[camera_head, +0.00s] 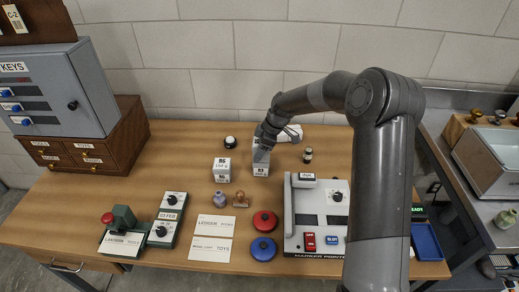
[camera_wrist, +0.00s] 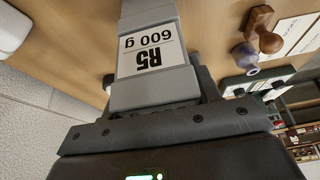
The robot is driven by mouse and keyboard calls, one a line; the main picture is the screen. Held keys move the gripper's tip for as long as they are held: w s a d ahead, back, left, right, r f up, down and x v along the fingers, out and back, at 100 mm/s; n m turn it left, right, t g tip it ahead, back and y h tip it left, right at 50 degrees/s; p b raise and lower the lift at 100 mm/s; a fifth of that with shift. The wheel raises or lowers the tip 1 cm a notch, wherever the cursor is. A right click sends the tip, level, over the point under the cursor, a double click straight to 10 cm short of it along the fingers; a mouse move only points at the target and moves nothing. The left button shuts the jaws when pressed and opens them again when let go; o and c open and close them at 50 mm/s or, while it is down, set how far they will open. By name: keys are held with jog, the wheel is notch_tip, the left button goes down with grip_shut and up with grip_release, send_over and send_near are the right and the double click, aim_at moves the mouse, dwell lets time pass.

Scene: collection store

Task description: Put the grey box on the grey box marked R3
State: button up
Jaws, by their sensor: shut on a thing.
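My gripper (camera_head: 266,140) is shut on a grey box (camera_head: 262,153). In the wrist view the held grey box (camera_wrist: 152,57) has a white label that reads R5 600 g, upside down. Directly beneath it in the head view is a second grey box (camera_head: 261,171) with a small label, which appears to be R3. The held box looks upright and in line with the lower box. Whether the two touch cannot be told. In the wrist view the lower box (camera_wrist: 146,10) shows just past the held one.
Another labelled grey box (camera_head: 222,170) stands to the left. A stamp (camera_head: 240,199) and a purple-grey bottle (camera_head: 220,199) are in front. Red (camera_head: 265,221) and blue (camera_head: 263,248) round lids lie nearer. A label printer (camera_head: 318,240) stands at right, a dark jar (camera_head: 307,155) behind.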

jog(key=o, duration=1.4)
jog(key=shift+f, duration=0.15)
jog(key=shift+o, duration=0.2)
jog(key=v, duration=1.3)
jog(key=s+d+r+m+t+h, duration=0.1)
jog(key=s+d+r+m+h, duration=0.2)
jog(key=s+r, duration=0.5)
jog(key=s+d+r+m+t, duration=0.1)
jog(key=s+d+m, duration=0.3)
jog(key=s, duration=0.6)
jog(key=s+d+r+m+t+h, duration=0.1)
jog(key=s+d+m, duration=0.3)
jog(key=s, duration=0.6)
jog(key=s+d+r+m+t, duration=0.2)
jog(key=s+d+m, duration=0.1)
jog(key=s+m, duration=0.4)
jog(key=s, duration=0.3)
jog(key=shift+d+r+t, duration=0.25)
jog(key=shift+d+t, duration=0.05)
jog(key=shift+d, duration=0.1)
